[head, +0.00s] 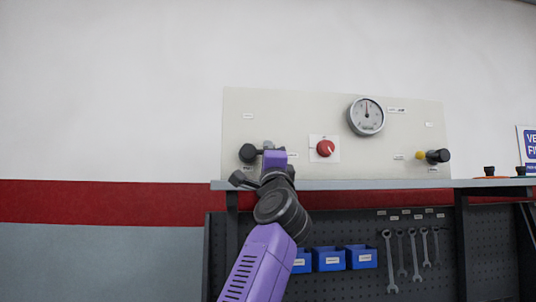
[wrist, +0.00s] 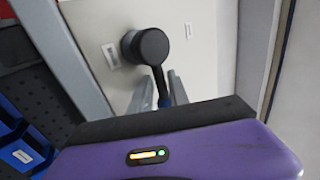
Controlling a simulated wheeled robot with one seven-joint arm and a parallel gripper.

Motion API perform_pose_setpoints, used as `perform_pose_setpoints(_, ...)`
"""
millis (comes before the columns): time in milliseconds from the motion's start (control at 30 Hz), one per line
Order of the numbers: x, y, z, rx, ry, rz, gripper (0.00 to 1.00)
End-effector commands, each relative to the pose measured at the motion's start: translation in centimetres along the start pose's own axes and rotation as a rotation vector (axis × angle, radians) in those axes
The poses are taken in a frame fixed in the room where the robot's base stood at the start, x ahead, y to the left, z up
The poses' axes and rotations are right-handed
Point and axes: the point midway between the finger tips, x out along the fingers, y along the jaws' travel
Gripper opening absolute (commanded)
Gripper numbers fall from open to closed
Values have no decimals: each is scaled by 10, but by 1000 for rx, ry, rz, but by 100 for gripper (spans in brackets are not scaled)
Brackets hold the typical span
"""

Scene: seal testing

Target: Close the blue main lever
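The main lever shows in the wrist view as a black arm with a small blue part (wrist: 164,102) near its lower end. It hangs down from a round black valve body (wrist: 150,46) on the pale panel. In the head view the black valve body (head: 248,153) is at the panel's lower left, and my arm hides the lever. My gripper (head: 268,152) is in front of the panel, just right of that body. In the wrist view its two grey fingers (wrist: 162,84) stand apart, one on each side of the lever. Whether either finger touches it is unclear.
The panel (head: 290,110) also carries a red knob (head: 325,148), a round gauge (head: 366,116) and a black valve with a yellow part (head: 437,156). A grey shelf edge (head: 350,184) runs below. Blue bins (head: 328,259) and wrenches (head: 390,260) hang underneath.

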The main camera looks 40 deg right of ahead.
Motion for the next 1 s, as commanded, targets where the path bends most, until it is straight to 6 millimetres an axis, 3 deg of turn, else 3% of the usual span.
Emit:
perform_pose_setpoints(233, -10, 1, 2, 0, -3, -1, 21)
perform_pose_setpoints(500, -54, 2, 1, -1, -1, -1, 21)
perform_pose_setpoints(700, -75, 1, 1, 1, -1, -1, 21)
perform_pose_setpoints(1000, -78, 0, 0, 0, -1, 0, 21)
